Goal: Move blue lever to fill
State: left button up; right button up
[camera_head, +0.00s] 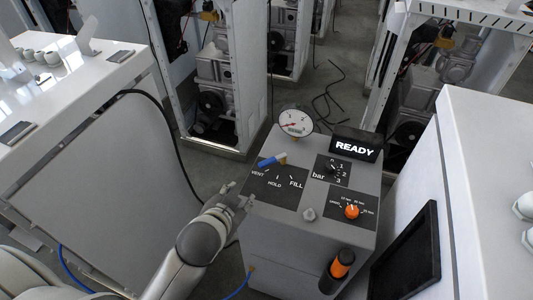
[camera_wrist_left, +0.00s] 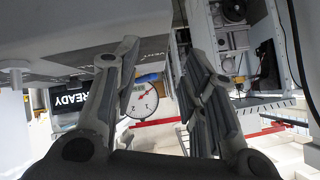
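The blue lever (camera_head: 271,161) sits on the top of the grey dispenser console (camera_head: 312,243), above a black plate marked VENT, HOLD and FILL. Its brass end is at the right and its blue handle points left, above the VENT label. My right gripper is not in view.
The console carries a pressure gauge (camera_head: 296,122), a READY display (camera_head: 354,148), a bar selector (camera_head: 333,168) and an orange knob (camera_head: 352,211). White cabinets stand left (camera_head: 90,160) and right (camera_head: 490,170). A black cable (camera_head: 168,125) hangs from the left cabinet.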

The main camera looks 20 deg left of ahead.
pick_arm(q)
jog(key=w+d+r+m+t+h, duration=0.45)
jog(key=w+d+r, duration=0.2)
jog(key=r, duration=0.35)
jog(key=w+d+r+m+t+h, duration=0.3)
jog(key=w+d+r+m+t, duration=0.3)
jog(key=r, duration=0.5)
jog(key=s+d+r+m+g+h, duration=0.1)
jog(key=d+r+m+g+h, duration=0.25)
jog(key=d+m+h, duration=0.35)
jog(key=s+d+r+m+g+h, duration=0.1)
jog(key=d+r+m+g+h, duration=0.1)
jog(key=d+m+g+h, duration=0.45)
jog(key=m+g+y, duration=1.1)
jog(key=m+y, duration=0.6)
jog(key=y, duration=0.3)
send_over(266, 161)
notch_tip(266, 161, down, 16)
notch_tip(266, 161, down, 9)
jog(key=shift+r+p, duration=0.15)
jog(key=shift+p, duration=1.1)
jog(key=shift+f, duration=0.8)
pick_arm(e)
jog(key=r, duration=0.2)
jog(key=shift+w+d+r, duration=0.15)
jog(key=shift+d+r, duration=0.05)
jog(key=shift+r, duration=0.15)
